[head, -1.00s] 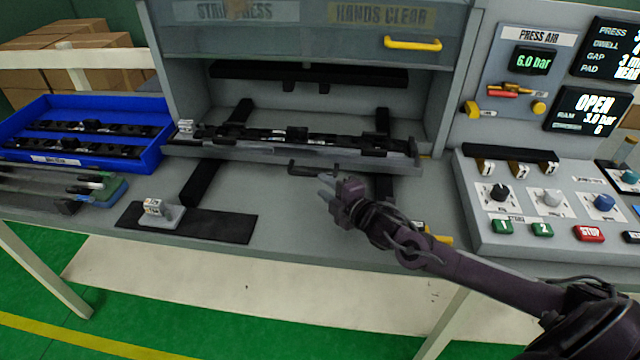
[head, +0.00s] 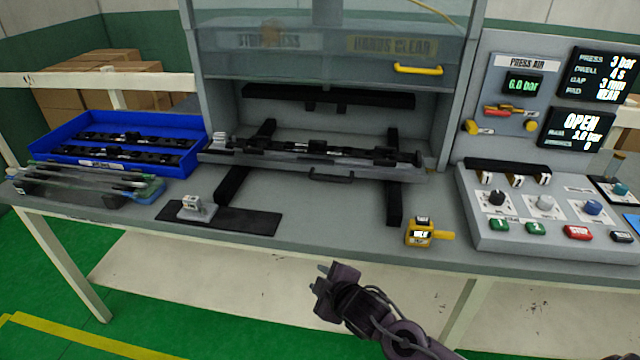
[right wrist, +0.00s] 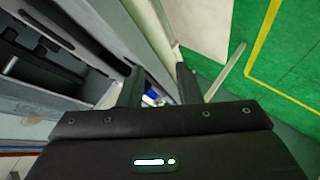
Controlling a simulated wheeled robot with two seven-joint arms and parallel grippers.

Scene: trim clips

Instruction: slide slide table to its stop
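The slide table (head: 395,172) is a grey plate carrying a long black trim part with clips (head: 315,151). It sits across two black rails (head: 236,182) at the mouth of the press, and the rails show both in front of and behind it. Its dark handle (head: 331,176) is on the front edge. My right gripper (head: 322,281) is in front of and below the bench edge, well away from the handle. In the right wrist view its two fingers (right wrist: 158,88) are apart with nothing between them. My left gripper is not in view.
A blue tray (head: 60,158) with black trims stands at the left. A small grey fixture (head: 194,208) rests on a black mat (head: 250,220). A yellow device (head: 420,233) sits near the front edge, beside the control panel (head: 545,205). The press guard (head: 330,60) is raised.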

